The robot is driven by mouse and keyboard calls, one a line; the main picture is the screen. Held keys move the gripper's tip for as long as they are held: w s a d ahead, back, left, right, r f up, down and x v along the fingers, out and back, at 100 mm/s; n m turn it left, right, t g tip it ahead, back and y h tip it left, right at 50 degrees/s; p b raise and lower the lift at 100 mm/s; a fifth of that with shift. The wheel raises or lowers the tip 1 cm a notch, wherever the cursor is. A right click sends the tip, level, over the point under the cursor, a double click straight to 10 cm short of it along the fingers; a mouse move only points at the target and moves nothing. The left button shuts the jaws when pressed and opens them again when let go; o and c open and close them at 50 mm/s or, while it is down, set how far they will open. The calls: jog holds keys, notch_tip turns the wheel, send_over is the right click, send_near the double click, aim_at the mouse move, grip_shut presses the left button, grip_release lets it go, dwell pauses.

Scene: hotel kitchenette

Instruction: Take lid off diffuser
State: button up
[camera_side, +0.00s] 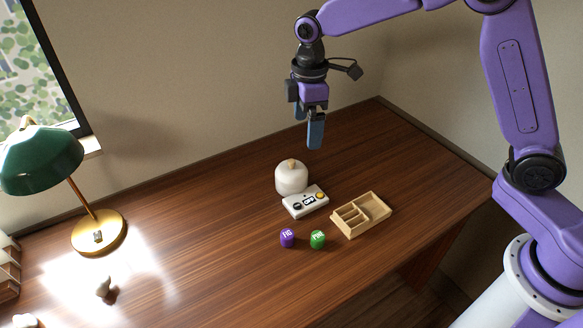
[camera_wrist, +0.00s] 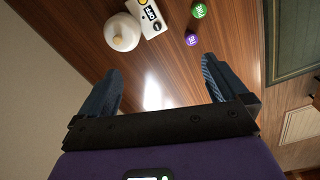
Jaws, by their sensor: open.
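The diffuser (camera_side: 291,180) is a rounded white pot with its lid on, topped by a small tan knob (camera_side: 291,162). It stands upright on the wooden desk, just behind a white control box. It also shows in the wrist view (camera_wrist: 123,33), at the top left. My gripper (camera_side: 308,132) is open and empty, with blue fingers pointing down. It hangs in the air above the desk, a little right of the diffuser in the side view, and touches nothing. In the wrist view the diffuser lies beyond the left finger, not between the fingers.
The white control box (camera_side: 305,202) sits close in front of the diffuser. A light wooden divided tray (camera_side: 361,215) stands to its right. A green lamp (camera_side: 98,232) stands left. The desk (camera_side: 200,225) between is clear.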

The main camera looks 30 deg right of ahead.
send_over(291, 161)
notch_tip(291, 161, down, 5)
jog(key=shift+n, duration=0.3)
notch_tip(291, 161, down, 17)
jog(key=shift+f, duration=0.1)
jog(key=c, duration=0.7)
